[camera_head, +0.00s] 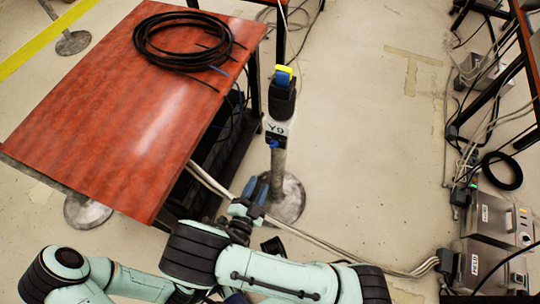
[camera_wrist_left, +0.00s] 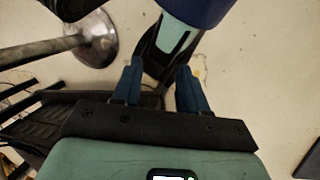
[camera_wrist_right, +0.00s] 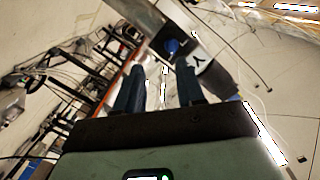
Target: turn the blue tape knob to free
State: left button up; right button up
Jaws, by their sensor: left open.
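The blue tape knob (camera_head: 274,144) sits on the paging phone post, below a white label reading Y9 (camera_head: 276,128). The phone (camera_head: 282,98) is black with a yellow and blue top. In the right wrist view, the blue knob (camera_wrist_right: 172,46) shows beyond and between the fingertips, nearer the right finger. My right gripper (camera_head: 257,186) is below the knob in the head view and apart from it. Its fingers (camera_wrist_right: 158,62) stand open and empty. My left gripper (camera_wrist_left: 158,72) is open and empty, with a dark and pale green robot part of mine ahead of it.
A red-brown table (camera_head: 130,90) with a coiled black cable (camera_head: 185,38) stands at left. The post rises from a round metal base (camera_head: 283,198). Cables (camera_head: 330,246) run along the floor to metal boxes (camera_head: 490,215) at right. The floor right of the post is clear.

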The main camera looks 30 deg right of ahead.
jog(key=r+m+h, duration=0.1)
jog(key=r, duration=0.1)
jog(key=b, duration=0.1)
send_near(274, 145)
jog(key=f+x, duration=0.1)
jog(key=x, duration=0.7)
jog(key=shift+a, duration=0.15)
grip_shut()
